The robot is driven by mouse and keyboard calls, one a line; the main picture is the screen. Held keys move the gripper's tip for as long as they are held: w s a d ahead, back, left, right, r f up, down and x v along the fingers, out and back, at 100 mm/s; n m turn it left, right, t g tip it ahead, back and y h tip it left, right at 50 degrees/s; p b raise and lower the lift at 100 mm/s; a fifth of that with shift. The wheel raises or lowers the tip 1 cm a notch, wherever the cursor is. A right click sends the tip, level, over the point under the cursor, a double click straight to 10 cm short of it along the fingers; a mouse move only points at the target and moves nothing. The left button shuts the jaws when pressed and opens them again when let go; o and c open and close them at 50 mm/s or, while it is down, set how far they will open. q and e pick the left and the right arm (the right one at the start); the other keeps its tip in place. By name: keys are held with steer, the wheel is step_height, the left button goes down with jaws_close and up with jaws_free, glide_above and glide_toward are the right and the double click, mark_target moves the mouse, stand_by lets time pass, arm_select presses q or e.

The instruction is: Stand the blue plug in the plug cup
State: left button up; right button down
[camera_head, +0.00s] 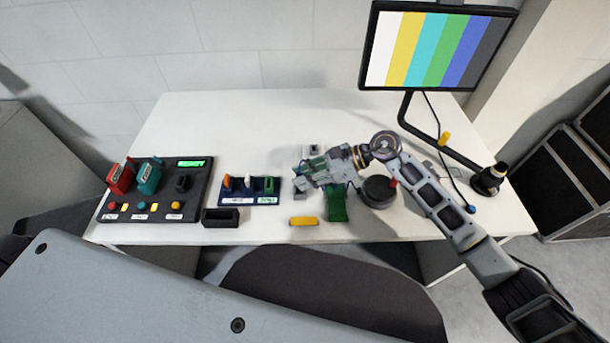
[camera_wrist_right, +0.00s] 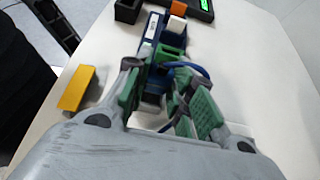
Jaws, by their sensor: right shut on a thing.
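My right gripper (camera_head: 300,182) is low over the middle of the desk, just right of the blue rack. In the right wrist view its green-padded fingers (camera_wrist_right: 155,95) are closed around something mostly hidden. A curved blue piece (camera_wrist_right: 190,67), seemingly part of the blue plug or its lead, shows at the fingertips. A small black open-topped box (camera_head: 220,218), which looks like the plug cup, stands at the desk's front edge, left of the gripper. It also shows in the wrist view (camera_wrist_right: 128,10). My left gripper is not in view.
The blue rack (camera_head: 236,201) holds orange, white and green plugs. A yellow block (camera_head: 303,221) lies in front of the gripper; a green piece (camera_head: 337,206) and black round object (camera_head: 379,193) are to its right. A control panel (camera_head: 150,197) is at left, a monitor (camera_head: 437,47) behind.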

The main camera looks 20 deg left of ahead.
steer(key=shift+b, duration=0.65)
stand_by(1.1)
steer(key=shift+f+b, duration=1.35)
steer(key=shift+f, duration=0.05)
stand_by(0.7)
